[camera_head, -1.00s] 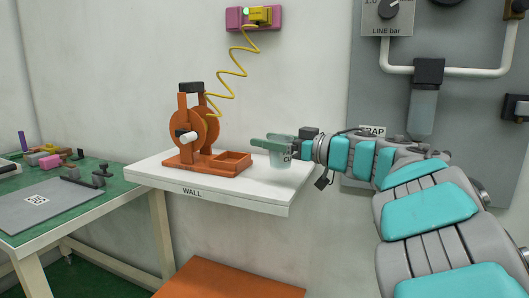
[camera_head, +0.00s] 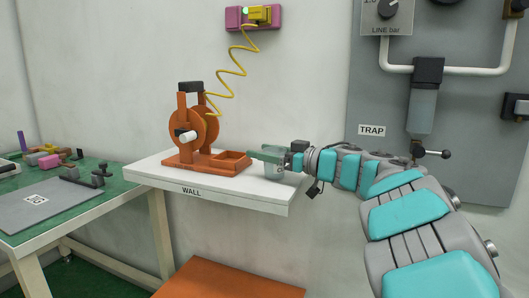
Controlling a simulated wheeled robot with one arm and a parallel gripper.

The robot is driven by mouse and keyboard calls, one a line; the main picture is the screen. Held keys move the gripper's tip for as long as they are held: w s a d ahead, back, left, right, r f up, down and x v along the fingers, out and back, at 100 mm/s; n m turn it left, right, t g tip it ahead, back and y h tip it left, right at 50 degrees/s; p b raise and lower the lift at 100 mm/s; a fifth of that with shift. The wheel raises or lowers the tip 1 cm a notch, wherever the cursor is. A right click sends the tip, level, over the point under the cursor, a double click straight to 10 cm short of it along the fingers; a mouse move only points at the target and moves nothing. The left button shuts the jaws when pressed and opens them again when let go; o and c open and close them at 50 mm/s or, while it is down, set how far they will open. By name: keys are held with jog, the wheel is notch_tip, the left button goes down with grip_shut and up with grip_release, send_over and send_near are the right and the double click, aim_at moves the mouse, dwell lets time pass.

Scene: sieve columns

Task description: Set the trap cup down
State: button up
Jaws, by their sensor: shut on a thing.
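The trap cup (camera_head: 273,172) is a small pale translucent cup, seen low over the right part of the white shelf labelled WALL (camera_head: 250,198). My gripper (camera_head: 268,154), with green fingers, reaches in from the right and is shut on the cup near its top. The fingers hide part of the cup. It looks upright, with its base at or very near the shelf top; I cannot tell whether it touches.
An orange reel stand (camera_head: 198,135) with an open orange tray (camera_head: 231,161) stands just left of the cup. A yellow coiled cord (camera_head: 232,72) hangs above it. The TRAP panel (camera_head: 385,160) is at right. The shelf's front right is clear.

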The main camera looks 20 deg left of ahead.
jog(key=shift+f, duration=0.1)
jog(key=o, duration=1.3)
